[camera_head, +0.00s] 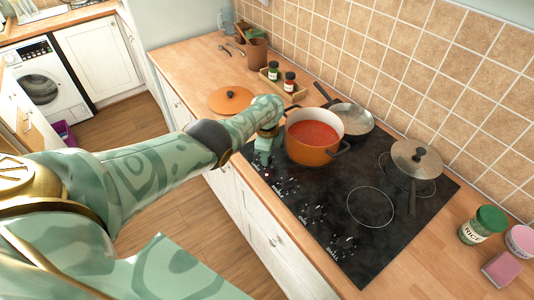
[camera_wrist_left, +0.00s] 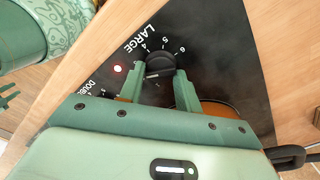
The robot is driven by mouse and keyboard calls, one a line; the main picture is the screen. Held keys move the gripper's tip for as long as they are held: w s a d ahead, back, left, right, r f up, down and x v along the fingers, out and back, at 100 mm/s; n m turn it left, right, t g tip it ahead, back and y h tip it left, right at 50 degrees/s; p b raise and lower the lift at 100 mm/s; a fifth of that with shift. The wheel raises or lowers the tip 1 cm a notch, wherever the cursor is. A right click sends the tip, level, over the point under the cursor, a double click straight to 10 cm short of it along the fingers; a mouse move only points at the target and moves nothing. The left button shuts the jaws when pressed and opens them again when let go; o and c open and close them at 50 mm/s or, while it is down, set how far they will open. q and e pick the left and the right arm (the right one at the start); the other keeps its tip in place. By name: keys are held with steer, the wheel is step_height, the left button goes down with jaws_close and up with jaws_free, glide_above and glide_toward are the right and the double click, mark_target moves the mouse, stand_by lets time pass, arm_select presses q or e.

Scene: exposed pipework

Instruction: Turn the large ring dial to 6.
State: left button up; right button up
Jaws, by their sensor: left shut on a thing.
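The large ring dial (camera_wrist_left: 161,62) is a black knob on the black hob, with "LARGE" and the numbers 4, 5 and 6 printed around its far side in the left wrist view. A red light glows beside it. My left gripper (camera_wrist_left: 159,74) has its two green fingers on either side of the knob, shut on it. Which number the dial points to cannot be read clearly. In the head view my left gripper (camera_head: 266,150) is at the hob's front left corner and hides the dial. My right gripper is not in view.
An orange pot of red soup (camera_head: 312,136) stands right beside my left gripper. A grey pan (camera_head: 352,117) is behind it, and a lidded pot (camera_head: 415,160) is farther right. An orange lid (camera_head: 231,99) lies on the worktop. The hob's front right is clear.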

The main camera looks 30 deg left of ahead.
arm_select(q)
steer(key=m, duration=0.5)
steer(key=shift+s+m, duration=0.1)
steer(key=shift+m, duration=0.2)
steer(key=m, duration=1)
steer(key=shift+s+a+m, duration=0.1)
steer(key=shift+m, duration=0.3)
steer(key=m+b, duration=0.1)
steer(key=m, duration=0.4)
steer(key=shift+a+m, duration=0.1)
steer(key=shift+m, duration=0.2)
steer(key=shift+f+m+b, duration=0.15)
steer(key=shift+m+b, duration=0.35)
steer(key=shift+m, duration=0.3)
steer(key=m+b, duration=0.6)
steer(key=b, duration=0.3)
steer(key=shift+a+f, duration=0.1)
steer(key=shift+f, duration=0.05)
steer(key=shift+r+m+b, duration=0.3)
steer(key=shift+m+b, duration=0.4)
steer(key=shift+b, duration=0.35)
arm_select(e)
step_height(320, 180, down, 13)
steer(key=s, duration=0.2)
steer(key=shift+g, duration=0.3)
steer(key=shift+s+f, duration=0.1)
arm_select(q)
steer(key=o, duration=1)
steer(key=shift+c, duration=0.2)
